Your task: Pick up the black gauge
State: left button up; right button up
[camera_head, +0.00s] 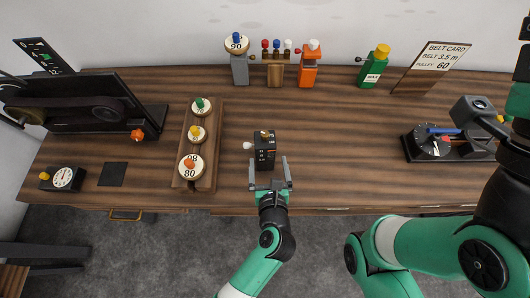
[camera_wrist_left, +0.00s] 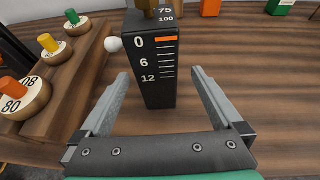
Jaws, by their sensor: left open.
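An upright black block gauge (camera_head: 265,155) stands on the wooden table near its front edge. In the left wrist view the gauge (camera_wrist_left: 157,85) shows a white scale reading 0, 6 and 12, an orange bar, a white ball knob on its left side and a brass-coloured piece on top. My left gripper (camera_head: 270,173) is open just in front of it. In the left wrist view the left gripper's fingers (camera_wrist_left: 160,82) point toward the gauge's two sides, with gaps, and hold nothing. My right arm shows at the right, but I see no fingers of its gripper.
A wooden rack (camera_head: 211,155) with several round numbered pieces lies left of the gauge. A black dial box (camera_head: 63,178) sits at the far left by a dark machine (camera_head: 85,110). Another device (camera_head: 433,142) is at right. Coloured blocks line the back. Table right of the gauge is clear.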

aim_at(266, 159)
pick_arm(q)
jog(key=shift+w+f, duration=0.2)
jog(key=shift+w, duration=0.3)
jog(key=x, duration=0.1)
jog(key=b+x, duration=0.1)
jog(key=x, duration=0.1)
jog(key=b+x, duration=0.1)
jog(key=shift+w+a+f, duration=0.1)
jog(key=shift+a+f, duration=0.25)
jog(key=shift+w, duration=0.4)
grip_shut()
jog(key=shift+r, duration=0.15)
